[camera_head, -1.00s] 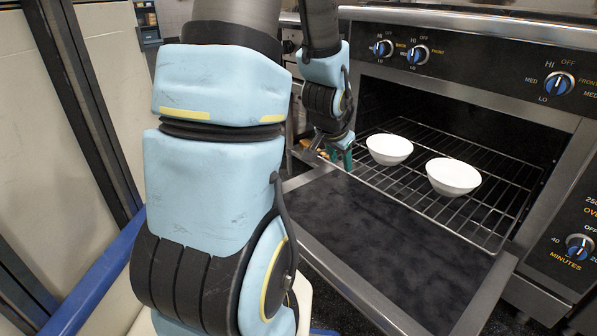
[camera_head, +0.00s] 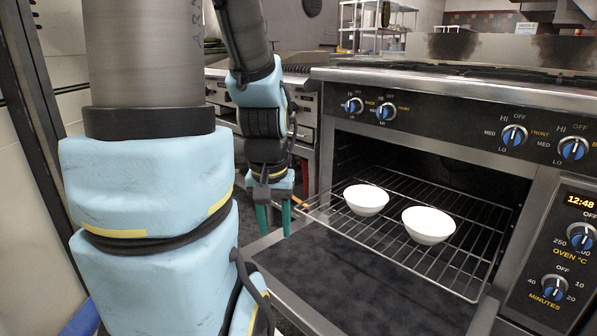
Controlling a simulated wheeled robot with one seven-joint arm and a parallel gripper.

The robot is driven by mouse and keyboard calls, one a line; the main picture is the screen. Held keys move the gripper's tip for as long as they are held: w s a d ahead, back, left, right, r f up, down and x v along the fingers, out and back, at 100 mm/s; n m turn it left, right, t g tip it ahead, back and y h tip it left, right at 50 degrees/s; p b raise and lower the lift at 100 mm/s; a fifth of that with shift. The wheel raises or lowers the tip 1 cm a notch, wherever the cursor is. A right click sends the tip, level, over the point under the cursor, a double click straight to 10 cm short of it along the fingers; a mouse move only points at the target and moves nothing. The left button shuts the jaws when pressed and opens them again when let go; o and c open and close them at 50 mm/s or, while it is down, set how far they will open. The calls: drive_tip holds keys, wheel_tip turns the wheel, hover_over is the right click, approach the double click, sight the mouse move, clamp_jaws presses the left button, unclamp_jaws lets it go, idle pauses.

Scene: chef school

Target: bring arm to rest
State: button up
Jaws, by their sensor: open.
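My gripper (camera_head: 273,218) points down at the front left of the open oven (camera_head: 345,150). Its two green fingers are apart and nothing shows between them. My light blue arm fills the left of the view and bends over to the gripper. Two white bowls stand upright on the oven's wire rack, one on the left (camera_head: 366,200) and one on the right (camera_head: 428,226). The gripper is left of both bowls and apart from them.
The oven door (camera_head: 360,285) is folded down in front of the rack (camera_head: 455,270), which sticks out partly. The knob panel (camera_head: 450,125) runs above the opening. A timer panel (camera_head: 560,250) is at the right. A wall stands close on the left.

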wheel_tip(320, 180, up, 28)
drive_tip(key=p, duration=2.6)
